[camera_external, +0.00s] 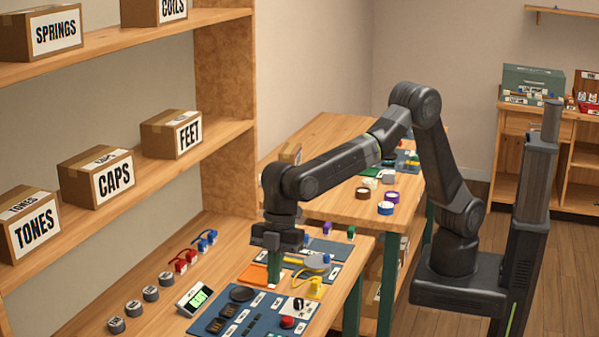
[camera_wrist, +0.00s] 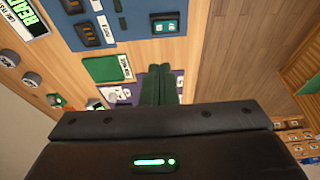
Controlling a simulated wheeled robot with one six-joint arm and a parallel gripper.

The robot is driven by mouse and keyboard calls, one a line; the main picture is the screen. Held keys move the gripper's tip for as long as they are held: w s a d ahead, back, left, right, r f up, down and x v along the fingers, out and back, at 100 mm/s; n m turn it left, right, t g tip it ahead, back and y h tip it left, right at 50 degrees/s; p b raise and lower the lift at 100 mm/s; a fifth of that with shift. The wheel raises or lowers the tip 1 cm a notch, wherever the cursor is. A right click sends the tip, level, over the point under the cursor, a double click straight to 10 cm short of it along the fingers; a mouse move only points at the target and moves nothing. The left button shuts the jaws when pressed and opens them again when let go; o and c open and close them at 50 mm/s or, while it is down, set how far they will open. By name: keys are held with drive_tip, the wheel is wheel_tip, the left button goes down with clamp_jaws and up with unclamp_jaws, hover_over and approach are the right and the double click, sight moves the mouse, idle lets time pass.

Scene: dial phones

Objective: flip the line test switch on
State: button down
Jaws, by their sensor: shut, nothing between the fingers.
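My gripper (camera_external: 274,283) points down over the bench, its green fingers together and empty. The wrist view shows the same closed fingers (camera_wrist: 161,84) beside a green pad. A blue panel (camera_external: 262,325) lies in front of the gripper in the external view. It carries dark rocker-like switches (camera_external: 229,311), a small black control on a white plate (camera_external: 298,304) and a red button (camera_external: 288,322). Dark switches (camera_wrist: 86,35) also show at the top of the wrist view.
A small display box (camera_external: 194,298) stands left of the panel. Several grey knobs (camera_external: 151,293) and red and blue pieces (camera_external: 186,260) line the bench's back. A yellow cable piece (camera_external: 309,287) lies right of my gripper. Shelves with labelled boxes (camera_external: 97,177) rise at the left.

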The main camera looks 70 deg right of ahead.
sight(270, 336)
drive_tip(key=x, duration=0.8)
drive_tip(key=d+p+x, duration=0.1)
drive_tip(key=x, duration=0.3)
drive_tip(key=shift+f, duration=0.65)
